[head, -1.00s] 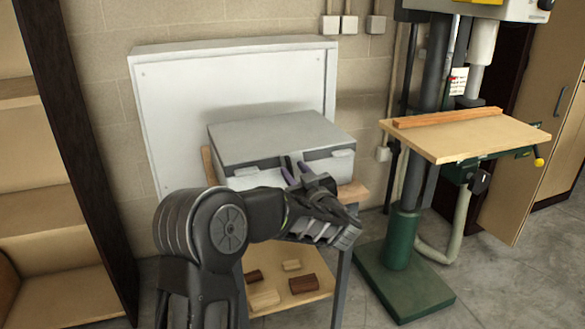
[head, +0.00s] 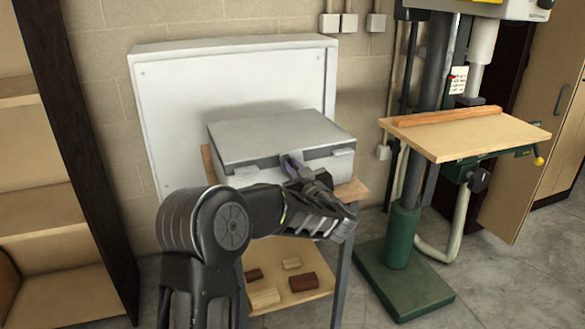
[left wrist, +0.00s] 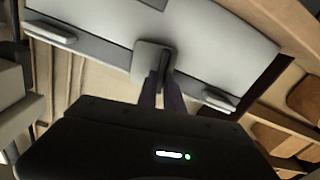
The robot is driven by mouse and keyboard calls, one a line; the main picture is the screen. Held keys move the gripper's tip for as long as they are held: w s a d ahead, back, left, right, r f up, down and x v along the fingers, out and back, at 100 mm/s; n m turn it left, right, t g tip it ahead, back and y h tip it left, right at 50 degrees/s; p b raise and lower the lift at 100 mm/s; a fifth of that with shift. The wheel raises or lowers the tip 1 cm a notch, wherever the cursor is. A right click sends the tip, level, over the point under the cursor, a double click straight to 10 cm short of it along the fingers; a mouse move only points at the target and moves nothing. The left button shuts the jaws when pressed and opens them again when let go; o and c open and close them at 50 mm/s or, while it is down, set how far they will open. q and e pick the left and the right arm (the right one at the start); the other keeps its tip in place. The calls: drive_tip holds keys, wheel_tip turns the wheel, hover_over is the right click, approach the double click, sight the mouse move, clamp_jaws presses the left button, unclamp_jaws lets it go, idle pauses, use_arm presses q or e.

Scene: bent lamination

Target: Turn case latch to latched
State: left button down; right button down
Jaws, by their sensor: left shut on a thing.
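The grey case (head: 270,137) sits with its lid down on a small wooden-topped stand. Its grey latch (left wrist: 150,58) is at the middle of the front edge, seen in the left wrist view. My left gripper (head: 291,166) is at the case front, with its purple-grey fingers together on the latch. In the left wrist view the fingers (left wrist: 161,92) meet at the latch's dark lever part. The fingers hide much of the latch, so I cannot tell its exact angle. My right gripper is not in view.
A drill press with a wooden table (head: 465,133) stands to the right. A pale panel (head: 235,75) is behind the case. Wooden blocks (head: 303,282) lie on the stand's lower shelf (head: 280,277). A wooden shelf unit (head: 50,200) is at the left.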

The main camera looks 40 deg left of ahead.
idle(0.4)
use_arm(q)
drive_tip(key=f+n+b, duration=0.1)
drive_tip(key=n+b, duration=0.3)
drive_tip(key=b, duration=0.1)
drive_tip(key=f+n+b, duration=0.1)
drive_tip(key=n+b, duration=0.3)
drive_tip(key=f+n+b, duration=0.1)
drive_tip(key=n+b, duration=0.3)
drive_tip(key=b, duration=0.1)
drive_tip(key=shift+w+d+f+b, duration=0.2)
drive_tip(key=shift+w+d+b, duration=0.1)
drive_tip(key=shift+w, duration=0.1)
drive_tip(key=shift+w+d+n+b, duration=0.1)
drive_tip(key=shift+w+n+b, duration=0.1)
drive_tip(key=shift+n+b, duration=0.9)
drive_tip(key=shift+w+n+b, duration=0.1)
drive_tip(key=shift+n+b, duration=0.3)
drive_tip(key=shift+n, duration=0.4)
drive_tip(key=shift+d, duration=0.1)
drive_tip(key=c, duration=1.5)
unclamp_jaws()
drive_tip(key=shift+r, duration=0.1)
